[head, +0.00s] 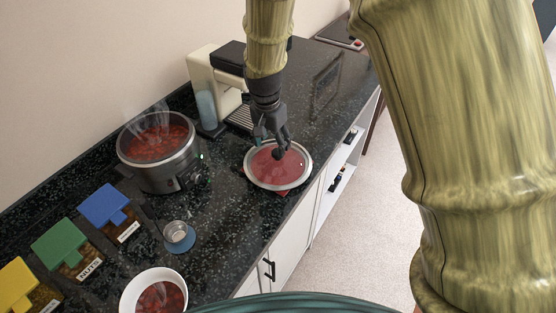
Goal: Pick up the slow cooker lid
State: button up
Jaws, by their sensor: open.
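The slow cooker lid (293,177) is a round, reddish see-through disc with a pale metal rim and a dark knob in the middle. It lies on the dark speckled counter, close to the front edge. My gripper (276,145) is open and points down over the lid, with its fingers around or just above the knob. I cannot tell whether the fingers touch the knob. The slow cooker (171,178) stands uncovered to the left, full of red, steaming food, with a green light on its side.
A cream coffee machine (203,75) stands behind the lid. A small metal cup (178,232) on a blue coaster, a white bowl (127,296) of red food and containers with blue (104,203), green (58,240) and yellow (15,283) lids stand left and front. The counter's far right part is mostly clear.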

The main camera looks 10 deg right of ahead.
aim_at(278, 158)
jog(key=shift+w+d+f+p, duration=0.1)
jog(key=shift+d+f+p, duration=0.25)
jog(key=shift+f, duration=0.3)
jog(key=shift+w+d+f+p, duration=0.15)
jog(key=shift+d+f+p, duration=0.2)
jog(key=shift+f, duration=0.3)
jog(key=shift+w+d+f+p, duration=0.1)
jog(key=shift+d+f+p, duration=0.1)
jog(key=shift+f+p, duration=0.35)
jog(key=shift+f, duration=0.95)
grip_shut()
jog(key=shift+r, duration=0.1)
